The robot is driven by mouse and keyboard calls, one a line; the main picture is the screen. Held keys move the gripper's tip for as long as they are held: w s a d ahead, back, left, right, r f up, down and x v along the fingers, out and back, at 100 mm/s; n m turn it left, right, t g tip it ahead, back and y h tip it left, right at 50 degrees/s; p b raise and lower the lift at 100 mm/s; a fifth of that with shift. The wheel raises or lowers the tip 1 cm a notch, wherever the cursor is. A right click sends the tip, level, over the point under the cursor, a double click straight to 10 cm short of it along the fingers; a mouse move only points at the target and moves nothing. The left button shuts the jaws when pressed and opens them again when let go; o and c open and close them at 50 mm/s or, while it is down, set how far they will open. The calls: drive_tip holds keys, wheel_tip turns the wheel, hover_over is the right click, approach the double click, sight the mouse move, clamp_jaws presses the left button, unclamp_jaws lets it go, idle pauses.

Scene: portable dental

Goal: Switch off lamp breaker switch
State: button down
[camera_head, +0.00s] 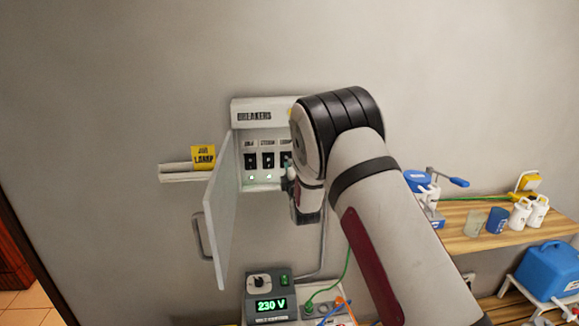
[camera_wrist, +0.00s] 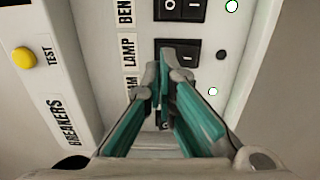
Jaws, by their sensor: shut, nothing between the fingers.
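The breaker box (camera_head: 262,112) hangs on the wall, its door (camera_head: 220,215) swung open to the left. In the wrist view, the black rocker switch beside the LAMP label (camera_wrist: 128,50) is the lamp breaker switch (camera_wrist: 192,52). Its "I" end shows; its other end is hidden behind my fingertips. The small indicator (camera_wrist: 221,55) beside it is dark. My gripper (camera_wrist: 166,75) is shut and empty, with its teal-lined fingers at the lamp switch. It also shows in the head view (camera_head: 288,168), at the box's right side. I cannot tell whether the fingertips touch the switch.
The neighbouring bench switch (camera_wrist: 180,8) has a lit green light (camera_wrist: 231,6). A yellow TEST button (camera_wrist: 22,57) is on the box top. A yellow lamp note (camera_head: 203,157) sits left. A 230 V unit (camera_head: 272,303) stands below; a wooden shelf (camera_head: 458,243) is right.

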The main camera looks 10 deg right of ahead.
drive_tip(key=s+r, duration=0.1)
drive_tip(key=s, duration=0.7)
drive_tip(key=shift+s+r, duration=0.2)
drive_tip(key=shift+r, duration=0.2)
